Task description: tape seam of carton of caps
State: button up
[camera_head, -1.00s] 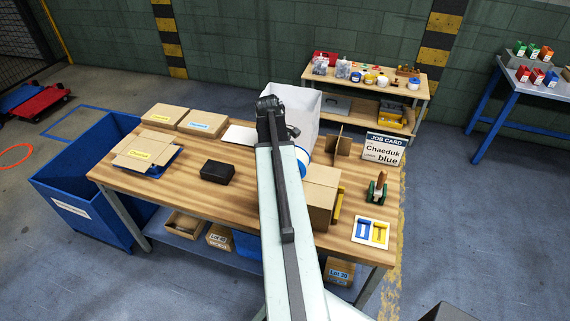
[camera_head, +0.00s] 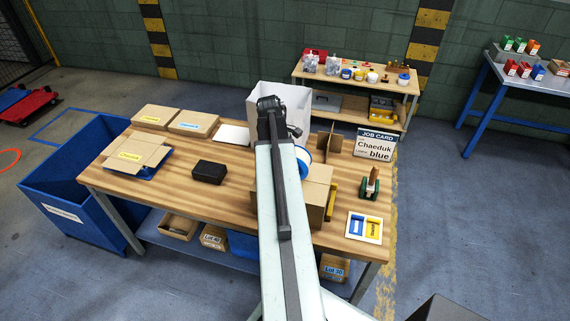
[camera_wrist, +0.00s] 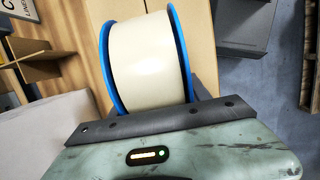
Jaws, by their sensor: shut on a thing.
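My gripper (camera_wrist: 152,118) is shut on a tape roll (camera_wrist: 146,62) with cream tape and blue rims; the roll hides the fingertips. In the head view the roll (camera_head: 303,160) shows just right of my arm, which hides the gripper there. A brown carton (camera_head: 318,188) stands on the bench below the roll, partly behind my arm. In the wrist view brown cardboard (camera_wrist: 200,28) lies behind the roll; contact cannot be told. I cannot read which carton holds caps.
A white bin (camera_head: 290,95) stands behind my arm. A job card (camera_head: 376,143) reading "Chaeduk blue", a cardboard divider (camera_head: 328,141) and a tray with blue and yellow pieces (camera_head: 350,238) are at right. A black box (camera_head: 209,171) lies left, with bare bench around it.

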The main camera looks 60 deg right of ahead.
jog(key=shift+s+d, duration=0.2)
jog(key=shift+s, duration=0.45)
jog(key=shift+s+d, duration=0.2)
jog(key=shift+s, duration=0.4)
jog(key=shift+s+d+f, duration=0.15)
jog(key=shift+s+d, duration=0.05)
jog(key=shift+s, duration=0.6)
jog(key=shift+s+d, duration=0.3)
jog(key=shift+s, duration=0.45)
jog(key=shift+s, duration=0.1)
jog(key=shift+s+d, duration=0.2)
jog(key=shift+s, duration=0.45)
